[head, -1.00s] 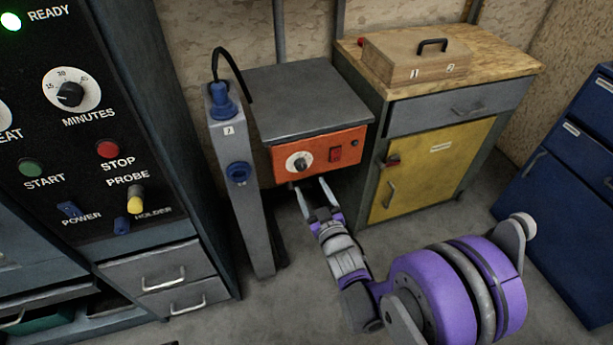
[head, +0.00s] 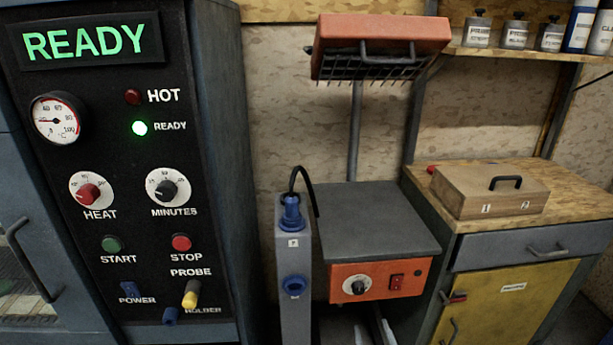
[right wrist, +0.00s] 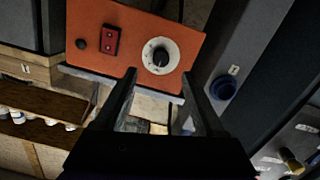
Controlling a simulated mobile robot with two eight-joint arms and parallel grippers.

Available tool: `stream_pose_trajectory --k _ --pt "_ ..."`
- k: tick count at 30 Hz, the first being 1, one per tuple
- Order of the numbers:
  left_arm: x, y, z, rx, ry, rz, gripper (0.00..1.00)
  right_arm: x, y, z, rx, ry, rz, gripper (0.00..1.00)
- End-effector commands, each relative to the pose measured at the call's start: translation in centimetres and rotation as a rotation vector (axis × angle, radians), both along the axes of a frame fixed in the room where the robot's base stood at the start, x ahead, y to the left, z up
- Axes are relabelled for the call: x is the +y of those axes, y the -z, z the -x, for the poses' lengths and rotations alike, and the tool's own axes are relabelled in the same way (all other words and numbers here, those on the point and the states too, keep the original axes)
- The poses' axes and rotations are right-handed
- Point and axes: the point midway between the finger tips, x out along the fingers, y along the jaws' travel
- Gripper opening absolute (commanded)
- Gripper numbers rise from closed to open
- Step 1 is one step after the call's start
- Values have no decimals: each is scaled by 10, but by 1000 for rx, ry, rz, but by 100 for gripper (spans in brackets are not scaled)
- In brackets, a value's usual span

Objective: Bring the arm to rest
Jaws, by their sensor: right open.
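My right gripper (head: 370,322) shows only as pale fingers at the bottom edge of the head view, just below the orange control panel (head: 408,279). In the right wrist view my right gripper (right wrist: 161,76) is open, its two dark fingers apart with nothing between them. The orange panel also shows there (right wrist: 135,42), beyond the fingertips, with its dial and red switch. I cannot tell the exact gap to it. The rest of my right arm is outside the head view. My left gripper is in neither view.
A grey post (head: 294,255) with blue fittings stands left of the panel. The tall black control cabinet (head: 140,90) is farther left. A yellow-door cabinet (head: 505,310) with a wooden box (head: 490,190) stands right. A red-orange hood (head: 380,35) hangs above the grey bench top (head: 375,220).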

Motion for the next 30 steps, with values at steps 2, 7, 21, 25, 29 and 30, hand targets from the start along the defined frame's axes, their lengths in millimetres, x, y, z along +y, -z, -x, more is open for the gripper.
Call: stream_pose_trajectory --k 2,7,21,25,29,30 --pt "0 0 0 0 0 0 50 -3 0 8 86 21 -15 72" --pt "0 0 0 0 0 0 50 -9 9 46 353 77 -62 72" --pt "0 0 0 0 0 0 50 -1 35 212 977 148 -164 72" --pt "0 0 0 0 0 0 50 4 38 252 1097 152 -181 72" --pt "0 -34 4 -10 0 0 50 5 4 262 1109 152 -184 72" --pt "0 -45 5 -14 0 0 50 5 -6 263 1105 152 -184 72"
